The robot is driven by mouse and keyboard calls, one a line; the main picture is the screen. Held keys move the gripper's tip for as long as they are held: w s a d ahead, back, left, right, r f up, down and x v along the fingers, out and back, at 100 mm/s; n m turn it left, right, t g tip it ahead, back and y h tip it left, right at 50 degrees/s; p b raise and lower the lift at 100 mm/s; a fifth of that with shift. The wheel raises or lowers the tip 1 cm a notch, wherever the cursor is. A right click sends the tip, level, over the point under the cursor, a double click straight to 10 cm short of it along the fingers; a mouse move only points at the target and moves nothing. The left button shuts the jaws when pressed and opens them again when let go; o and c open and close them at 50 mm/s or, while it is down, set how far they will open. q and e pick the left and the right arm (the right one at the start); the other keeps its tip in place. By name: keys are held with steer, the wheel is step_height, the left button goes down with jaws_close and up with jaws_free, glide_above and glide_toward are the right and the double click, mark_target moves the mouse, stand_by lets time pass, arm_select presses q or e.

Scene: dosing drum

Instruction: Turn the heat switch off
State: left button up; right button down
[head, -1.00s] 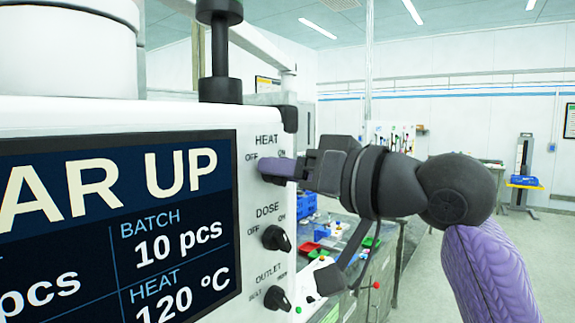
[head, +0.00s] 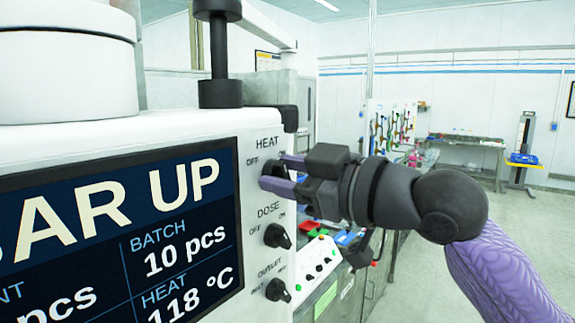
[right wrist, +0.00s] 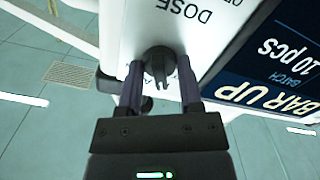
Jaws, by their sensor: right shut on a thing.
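The heat switch (right wrist: 157,66) is a dark round knob on the white panel, seen between my fingers in the right wrist view. My right gripper (head: 272,173) is shut on it, one finger on each side; the right wrist view also shows the gripper (right wrist: 160,82). In the head view the fingers cover the knob and the ON mark; HEAT and OFF stay readable. Which mark the knob points to is hard to tell. The screen (head: 120,235) reads HEAT 118 °C and part of "BAR UP". My left gripper is not in view.
The dose knob (head: 277,236) and outlet knob (head: 277,290) sit below on the same panel, close under my right gripper. A workbench with coloured bins (head: 318,226) stands behind. Open floor (head: 420,285) lies to the right.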

steer(key=shift+r+n, duration=0.1)
steer(key=shift+n, duration=0.5)
steer(key=shift+c, duration=1.4)
jaws_free()
steer(key=shift+s+d, duration=0.1)
